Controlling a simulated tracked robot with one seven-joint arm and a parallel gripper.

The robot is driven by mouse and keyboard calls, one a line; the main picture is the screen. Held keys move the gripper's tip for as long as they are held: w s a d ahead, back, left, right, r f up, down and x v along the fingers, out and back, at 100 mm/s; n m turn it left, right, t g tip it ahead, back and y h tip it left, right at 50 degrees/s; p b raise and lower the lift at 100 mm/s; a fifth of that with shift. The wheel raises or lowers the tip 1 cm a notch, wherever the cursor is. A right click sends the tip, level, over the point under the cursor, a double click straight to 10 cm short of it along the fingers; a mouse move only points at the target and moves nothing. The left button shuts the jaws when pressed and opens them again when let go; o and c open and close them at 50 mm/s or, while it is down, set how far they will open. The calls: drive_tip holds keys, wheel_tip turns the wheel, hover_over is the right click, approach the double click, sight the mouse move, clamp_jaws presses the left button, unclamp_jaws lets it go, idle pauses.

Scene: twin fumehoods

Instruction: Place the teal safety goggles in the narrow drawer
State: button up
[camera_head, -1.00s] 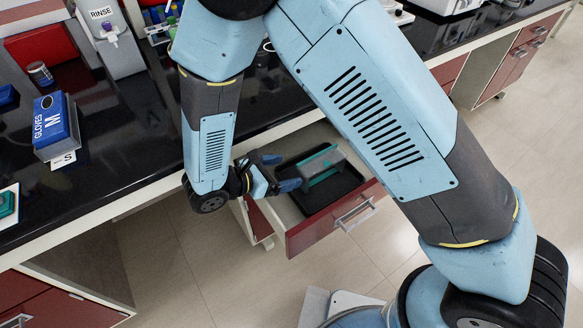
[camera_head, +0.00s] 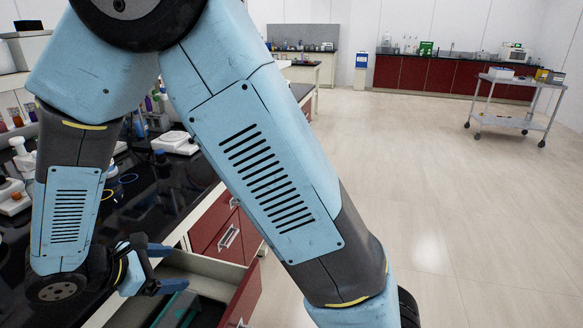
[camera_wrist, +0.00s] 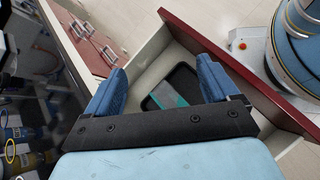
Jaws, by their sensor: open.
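The teal safety goggles (camera_wrist: 166,97) lie inside the black tray in the open drawer (camera_wrist: 152,50). They show in the head view (camera_head: 176,311) only at the bottom edge, partly cut off. My gripper (camera_wrist: 162,67) is open and empty, its two blue fingers apart above the drawer. In the wrist view the goggles appear between the fingers, below them and apart from them. In the head view my gripper (camera_head: 172,268) hangs over the drawer's side. The drawer's red front (camera_head: 242,298) and pale inner wall are visible; part of its inside is cut off.
A black tray (camera_wrist: 183,78) lines the drawer. Red closed drawers (camera_head: 220,238) stand beyond it under the black bench top (camera_head: 190,172), which carries bottles and a white instrument (camera_head: 176,143). Open floor lies to the right, with a grey cart (camera_head: 515,95) far off.

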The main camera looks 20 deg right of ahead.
drive_tip(key=d+r+m+g+y, duration=0.3)
drive_tip(key=d+r+m+y, duration=0.2)
drive_tip(key=d+r+m, duration=0.95)
drive_tip(key=s+d+r+m+t+y, duration=0.2)
drive_tip(key=s+d+r, duration=0.2)
drive_tip(key=d, duration=0.2)
drive_tip(key=s+d+r+m+t+y, duration=0.2)
drive_tip(key=s+d+r+m, duration=0.1)
drive_tip(key=s+d, duration=0.2)
drive_tip(key=shift+d+r, duration=0.4)
drive_tip(key=shift+d, duration=0.7)
drive_tip(key=shift+c, duration=0.5)
